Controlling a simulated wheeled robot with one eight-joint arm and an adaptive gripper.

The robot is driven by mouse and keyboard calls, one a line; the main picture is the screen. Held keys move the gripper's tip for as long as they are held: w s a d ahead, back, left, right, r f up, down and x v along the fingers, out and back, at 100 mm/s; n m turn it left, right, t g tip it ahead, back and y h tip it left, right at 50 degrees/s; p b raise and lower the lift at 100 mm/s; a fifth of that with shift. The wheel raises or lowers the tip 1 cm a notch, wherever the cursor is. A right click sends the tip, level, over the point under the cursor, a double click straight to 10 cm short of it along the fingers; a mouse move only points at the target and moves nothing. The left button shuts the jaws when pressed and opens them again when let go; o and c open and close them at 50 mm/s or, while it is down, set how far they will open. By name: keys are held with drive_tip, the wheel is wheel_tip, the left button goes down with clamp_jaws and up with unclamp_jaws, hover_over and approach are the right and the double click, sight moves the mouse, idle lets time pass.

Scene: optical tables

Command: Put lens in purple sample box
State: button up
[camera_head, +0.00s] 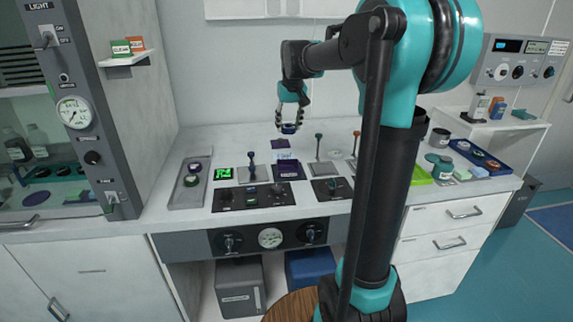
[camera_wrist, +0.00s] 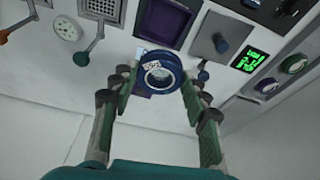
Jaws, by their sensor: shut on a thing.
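The lens (camera_head: 289,129) is a small round piece with a dark blue ring. In the wrist view the lens (camera_wrist: 161,84) sits between the fingertips of my gripper (camera_wrist: 160,78), which is shut on it. In the head view my gripper (camera_head: 291,112) hangs above the back of the bench, with the lens at its lower end. The purple sample box (camera_head: 288,169) stands on the bench nearer the front, below the lens in the picture. In the wrist view the box (camera_wrist: 167,22) is open at the top and lies beyond the lens; its inside looks empty.
A flat purple piece (camera_head: 280,144) lies behind the box. Levers (camera_head: 319,146) stand to the right, and a small lever plate (camera_head: 252,172) and a green display (camera_head: 223,174) to the left. A grey tray (camera_head: 190,183) holds round pieces. My arm hides part of the bench's right side.

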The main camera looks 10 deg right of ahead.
wheel_tip(320, 180, down, 15)
drive_tip(key=shift+r, duration=0.2)
drive_tip(key=shift+s+f, duration=0.3)
drive_tip(key=shift+f, duration=0.2)
drive_tip(key=shift+d, duration=0.1)
drive_tip(key=shift+c, duration=0.5)
drive_tip(key=shift+f, duration=0.1)
drive_tip(key=shift+s+f, duration=0.1)
drive_tip(key=shift+f, duration=0.3)
drive_tip(key=o, duration=1.3)
drive_tip(key=shift+w+f, duration=0.25)
drive_tip(key=shift+f, duration=0.05)
drive_tip(key=shift+c, duration=0.2)
